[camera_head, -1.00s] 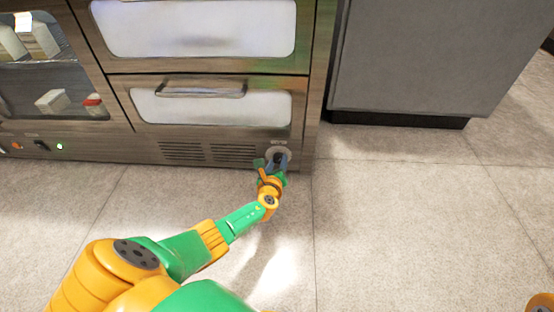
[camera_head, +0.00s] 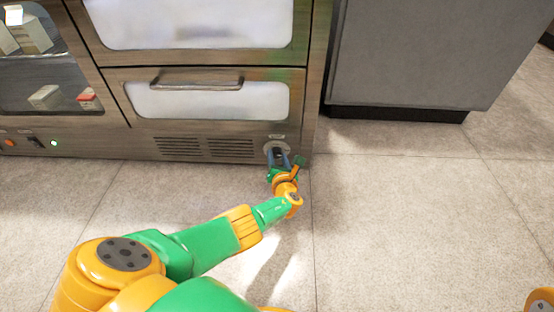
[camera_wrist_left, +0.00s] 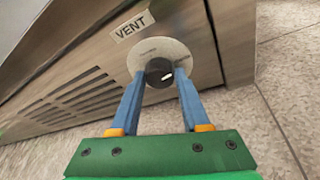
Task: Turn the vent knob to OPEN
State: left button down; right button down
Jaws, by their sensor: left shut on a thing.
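The vent knob is a small dark knob (camera_wrist_left: 159,72) on a pale round dial plate (camera_wrist_left: 148,50), under a label reading VENT (camera_wrist_left: 133,24) in the left wrist view. In the head view the dial (camera_head: 276,149) sits low at the right end of the cabinet front. My left gripper (camera_wrist_left: 160,80) has its two blue fingers on either side of the knob and is shut on it. In the head view the left gripper (camera_head: 279,156) reaches the dial from below. The print on the dial is too small to read. My right gripper is not in view.
Slotted vents (camera_head: 206,148) lie left of the dial. A drawer with a bar handle (camera_head: 197,83) is above it. A grey cabinet (camera_head: 420,50) stands at right. The tiled floor (camera_head: 400,220) is clear.

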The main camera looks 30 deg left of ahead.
pick_arm(q)
jog(key=shift+f+m+y+b, duration=0.1)
jog(key=shift+m+y+b, duration=0.3)
jog(key=shift+m, duration=0.3)
jog(key=shift+c, duration=1.9)
grip_release()
